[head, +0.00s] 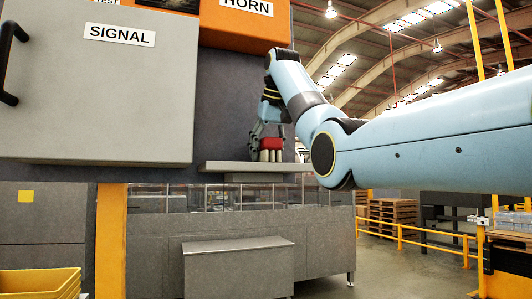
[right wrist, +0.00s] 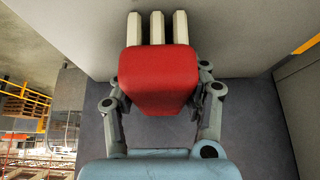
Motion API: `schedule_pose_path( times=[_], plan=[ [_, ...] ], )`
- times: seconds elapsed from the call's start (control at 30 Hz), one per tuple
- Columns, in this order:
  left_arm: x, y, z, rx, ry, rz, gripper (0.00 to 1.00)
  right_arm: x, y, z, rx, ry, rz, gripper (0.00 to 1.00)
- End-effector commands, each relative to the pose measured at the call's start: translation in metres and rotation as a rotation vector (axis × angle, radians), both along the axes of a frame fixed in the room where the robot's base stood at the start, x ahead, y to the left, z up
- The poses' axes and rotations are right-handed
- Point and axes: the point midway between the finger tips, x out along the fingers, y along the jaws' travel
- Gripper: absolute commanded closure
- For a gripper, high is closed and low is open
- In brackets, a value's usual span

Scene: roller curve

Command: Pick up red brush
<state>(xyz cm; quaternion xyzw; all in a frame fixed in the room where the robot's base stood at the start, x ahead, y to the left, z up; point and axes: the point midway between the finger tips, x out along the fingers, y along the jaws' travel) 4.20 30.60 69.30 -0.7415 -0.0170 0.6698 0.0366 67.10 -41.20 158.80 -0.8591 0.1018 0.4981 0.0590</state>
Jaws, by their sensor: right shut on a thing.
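The red brush (head: 270,143) has a red block body and pale bristle strips that point down in the head view. It is at a small grey shelf (head: 255,167) on the dark panel; I cannot tell whether the bristles touch the shelf. My right gripper (head: 268,138) is shut on the brush's red body from above. In the right wrist view the brush (right wrist: 160,75) sits between the two fingers of the gripper (right wrist: 165,95), with three pale strips at its far end. My left gripper is not in view.
A grey cabinet door labelled SIGNAL (head: 100,90) juts out left of the shelf. An orange box labelled HORN (head: 240,25) is above. A grey bin (head: 238,268) stands below, and a yellow crate (head: 40,284) is at lower left.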

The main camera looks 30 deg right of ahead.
Motion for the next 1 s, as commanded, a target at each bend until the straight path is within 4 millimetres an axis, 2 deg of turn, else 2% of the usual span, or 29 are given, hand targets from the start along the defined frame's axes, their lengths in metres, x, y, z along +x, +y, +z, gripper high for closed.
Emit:
schedule_pose_path(
  times=[0.17, 0.27, 0.3, 0.37, 0.63, 0.8, 1.0],
  plan=[
    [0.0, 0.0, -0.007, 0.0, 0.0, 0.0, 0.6, 0.0, 0.001, 0.019, 0.0, -0.004, 0.0, 0.89],
    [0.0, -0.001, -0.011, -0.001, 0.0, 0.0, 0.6, -0.001, 0.001, 0.041, 0.001, -0.005, 0.0, 0.89],
    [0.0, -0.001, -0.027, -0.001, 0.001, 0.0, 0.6, -0.009, -0.004, 0.04, 0.0, -0.008, -0.003, 0.89],
    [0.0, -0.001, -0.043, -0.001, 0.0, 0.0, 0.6, -0.022, -0.008, 0.044, 0.0, -0.007, -0.001, 0.89],
    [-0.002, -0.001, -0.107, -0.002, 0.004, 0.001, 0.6, -0.045, -0.014, 0.056, 0.002, -0.003, 0.001, 0.89],
    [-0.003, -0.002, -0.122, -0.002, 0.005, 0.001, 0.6, -0.079, -0.027, 0.084, 0.002, -0.005, -0.001, 0.89],
    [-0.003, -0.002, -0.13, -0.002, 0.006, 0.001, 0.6, -0.103, -0.035, 0.102, 0.0, -0.001, -0.001, 0.89]
  ],
)
